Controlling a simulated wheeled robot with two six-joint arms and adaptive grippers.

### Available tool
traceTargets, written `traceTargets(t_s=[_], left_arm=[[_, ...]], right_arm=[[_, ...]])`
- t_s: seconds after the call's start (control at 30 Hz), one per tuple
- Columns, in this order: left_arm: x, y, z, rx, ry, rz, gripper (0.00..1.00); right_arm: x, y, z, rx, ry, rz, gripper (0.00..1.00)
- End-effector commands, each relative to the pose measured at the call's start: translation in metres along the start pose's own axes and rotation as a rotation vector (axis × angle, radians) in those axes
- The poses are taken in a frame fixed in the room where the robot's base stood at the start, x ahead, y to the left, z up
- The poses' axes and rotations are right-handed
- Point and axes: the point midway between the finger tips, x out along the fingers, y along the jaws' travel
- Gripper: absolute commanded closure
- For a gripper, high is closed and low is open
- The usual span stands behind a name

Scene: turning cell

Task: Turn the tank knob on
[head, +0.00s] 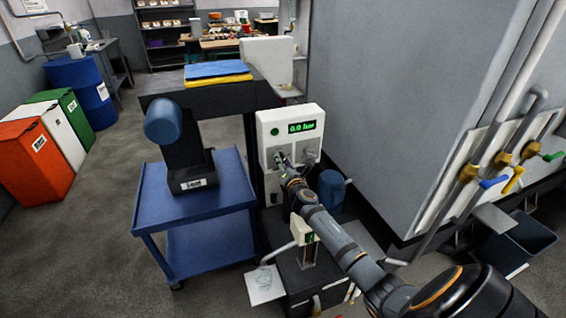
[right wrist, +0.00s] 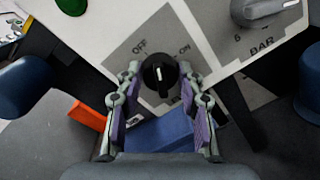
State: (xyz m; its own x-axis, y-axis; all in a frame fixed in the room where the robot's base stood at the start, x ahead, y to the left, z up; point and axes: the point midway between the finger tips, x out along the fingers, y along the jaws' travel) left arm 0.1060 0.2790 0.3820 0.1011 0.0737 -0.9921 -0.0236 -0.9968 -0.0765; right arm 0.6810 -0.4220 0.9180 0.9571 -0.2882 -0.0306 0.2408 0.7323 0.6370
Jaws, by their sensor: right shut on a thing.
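The white control panel (head: 268,128) has a green display (head: 302,127) reading 0.0 bar. In the right wrist view the panel (right wrist: 120,30) carries a black knob (right wrist: 158,72) between printed OFF at upper left and ON at upper right. The knob's white mark stands about upright in the picture, between the two labels. My right gripper (right wrist: 162,90) has its purple-padded fingers on either side of the knob, shut on it. In the head view my right gripper (head: 284,167) reaches the panel's lower left and mostly hides the knob. My left gripper is out of view.
A grey knob marked BAR (right wrist: 265,10) sits right of the black knob. A green button (head: 275,132) is above left on the panel. A blue cart (head: 205,200) stands left. A large grey cabinet (head: 400,100) with coloured valves stands right. Floor is open at left.

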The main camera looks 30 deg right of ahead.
Motion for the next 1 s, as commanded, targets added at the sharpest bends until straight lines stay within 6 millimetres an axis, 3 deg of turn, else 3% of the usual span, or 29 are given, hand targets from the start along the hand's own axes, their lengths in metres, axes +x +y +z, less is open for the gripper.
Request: traceTargets(t_s=[1.0], left_arm=[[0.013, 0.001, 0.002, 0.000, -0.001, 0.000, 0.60]], right_arm=[[0.000, -0.005, -0.001, 0.907, 0.058, -0.012, 0.94]])
